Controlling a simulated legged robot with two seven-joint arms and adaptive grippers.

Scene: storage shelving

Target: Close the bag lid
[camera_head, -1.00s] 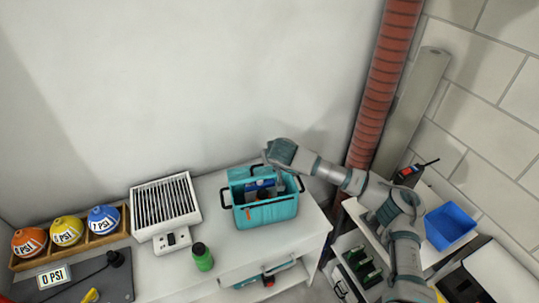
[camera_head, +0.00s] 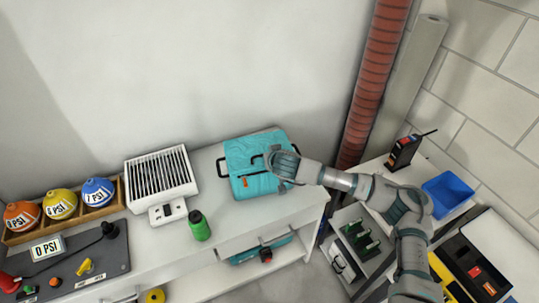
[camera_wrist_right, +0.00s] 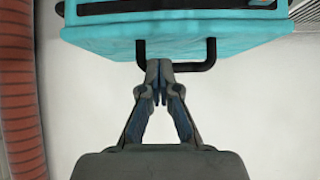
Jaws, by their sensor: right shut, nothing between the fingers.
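The teal bag (camera_head: 245,162) sits on the white bench. Its lid (camera_head: 252,184) lies over the top and covers the inside. Whether the lid is fully flush all round cannot be told. My right gripper (camera_head: 281,185) is at the bag's right part, against or just over the lid. In the right wrist view the right gripper (camera_wrist_right: 158,76) is shut and empty. Its tips are beside a black handle (camera_wrist_right: 209,55) of the teal bag (camera_wrist_right: 180,34); contact is unclear. My left gripper is not in view.
A green bottle (camera_head: 199,226) and a white grilled unit (camera_head: 161,174) stand left of the bag. A red ribbed pipe (camera_head: 372,95) rises behind my right arm. A blue bin (camera_head: 447,193) and a radio (camera_head: 403,153) are at the right.

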